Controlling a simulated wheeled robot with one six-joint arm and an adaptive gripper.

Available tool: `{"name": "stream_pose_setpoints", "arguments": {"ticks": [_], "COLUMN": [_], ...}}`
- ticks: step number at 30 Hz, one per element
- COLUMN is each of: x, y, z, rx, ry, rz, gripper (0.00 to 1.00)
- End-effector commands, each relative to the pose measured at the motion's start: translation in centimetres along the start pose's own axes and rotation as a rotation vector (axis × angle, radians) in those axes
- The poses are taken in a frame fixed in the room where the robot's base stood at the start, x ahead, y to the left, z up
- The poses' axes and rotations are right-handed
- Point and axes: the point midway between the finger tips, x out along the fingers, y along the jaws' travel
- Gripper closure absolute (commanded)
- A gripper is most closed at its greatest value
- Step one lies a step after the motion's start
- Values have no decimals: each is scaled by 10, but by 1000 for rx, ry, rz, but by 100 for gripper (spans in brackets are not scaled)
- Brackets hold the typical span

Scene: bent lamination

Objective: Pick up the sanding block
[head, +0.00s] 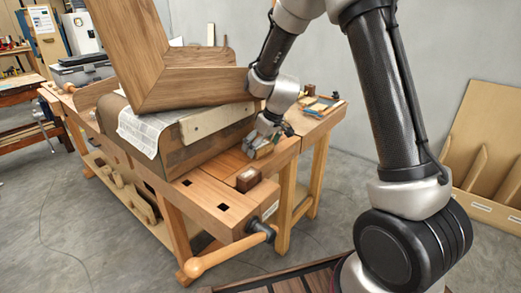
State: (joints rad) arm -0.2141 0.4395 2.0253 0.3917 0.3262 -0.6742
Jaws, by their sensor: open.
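My gripper (261,147) is low over the right part of the workbench top, pointing down, with its fingers open. A small tan block (265,152), which looks like the sanding block, is at the fingertips. The fingers partly cover it, and I cannot tell whether they touch it. A small dark brown block (248,179) with a paler top lies on the bench nearer the front, apart from the gripper.
The wooden workbench (205,200) carries a large bent wooden piece (190,88) and a paper sheet (142,130) left of my gripper. A vise handle (225,255) sticks out at the front. Small items (320,104) lie at the bench's far right end.

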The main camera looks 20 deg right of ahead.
Motion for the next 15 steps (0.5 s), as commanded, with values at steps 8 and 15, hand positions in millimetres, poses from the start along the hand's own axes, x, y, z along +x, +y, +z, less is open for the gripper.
{"name": "stream_pose_setpoints", "arguments": {"ticks": [8, 15], "x": [0, 0], "y": [0, 0], "z": [0, 0], "rx": [0, 0], "ry": [0, 0], "rz": [0, 0], "gripper": [38, 44]}}
